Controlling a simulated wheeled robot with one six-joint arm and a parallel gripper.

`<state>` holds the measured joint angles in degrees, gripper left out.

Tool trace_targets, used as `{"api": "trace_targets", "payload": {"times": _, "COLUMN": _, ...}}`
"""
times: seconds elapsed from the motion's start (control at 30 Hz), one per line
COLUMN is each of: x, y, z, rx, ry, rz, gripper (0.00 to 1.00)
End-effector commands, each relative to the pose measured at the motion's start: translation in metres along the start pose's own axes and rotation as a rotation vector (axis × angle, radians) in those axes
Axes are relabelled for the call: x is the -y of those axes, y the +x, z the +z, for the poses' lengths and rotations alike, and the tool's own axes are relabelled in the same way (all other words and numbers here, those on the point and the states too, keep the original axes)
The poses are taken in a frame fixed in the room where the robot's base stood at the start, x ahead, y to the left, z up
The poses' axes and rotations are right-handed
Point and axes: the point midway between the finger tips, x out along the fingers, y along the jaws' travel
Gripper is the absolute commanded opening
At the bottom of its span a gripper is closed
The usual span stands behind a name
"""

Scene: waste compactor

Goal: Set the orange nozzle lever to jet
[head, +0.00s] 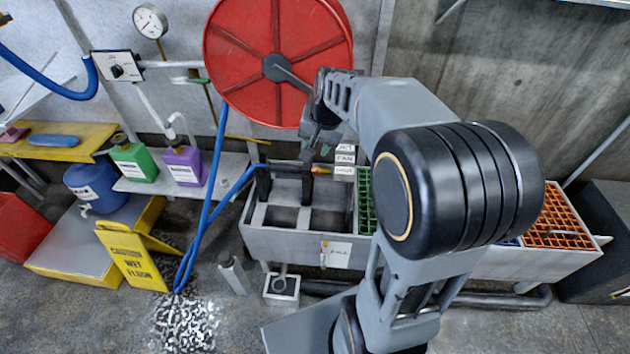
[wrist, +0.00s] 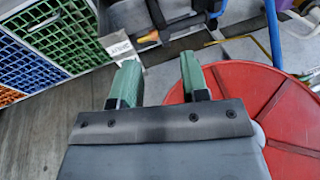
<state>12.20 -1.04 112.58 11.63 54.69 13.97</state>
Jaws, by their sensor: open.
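The orange nozzle lever (head: 320,171) shows small at the back of the grey sink, beside the lowest of three stacked labels (head: 344,158), which seem to read jet, fan and shut. In the wrist view the lever (wrist: 148,37) lies beyond my fingertips, its end towards the shut label (wrist: 118,46). The other labels are not visible there. My gripper (wrist: 158,75) is open and empty, with green-tipped fingers apart and clear of the lever. In the head view my gripper (head: 312,148) hangs above the nozzle, partly hidden by dark parts.
A red hose reel (head: 240,65) is close beside my wrist. A blue hose (head: 210,190) runs down to the floor and to the nozzle. Green (head: 366,200) and orange (head: 558,220) grates lie to the right. A yellow wet-floor sign (head: 130,255) stands front left.

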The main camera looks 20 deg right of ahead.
Motion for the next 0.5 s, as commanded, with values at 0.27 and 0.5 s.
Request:
{"api": "trace_targets", "payload": {"times": 0.27, "x": -0.036, "y": 0.106, "z": -0.085, "rx": 0.035, "ry": 0.326, "rz": -0.057, "gripper": 0.41}}
{"api": "trace_targets", "payload": {"times": 0.5, "x": -0.052, "y": 0.140, "z": -0.112, "rx": 0.045, "ry": 0.436, "rz": -0.080, "gripper": 0.41}}
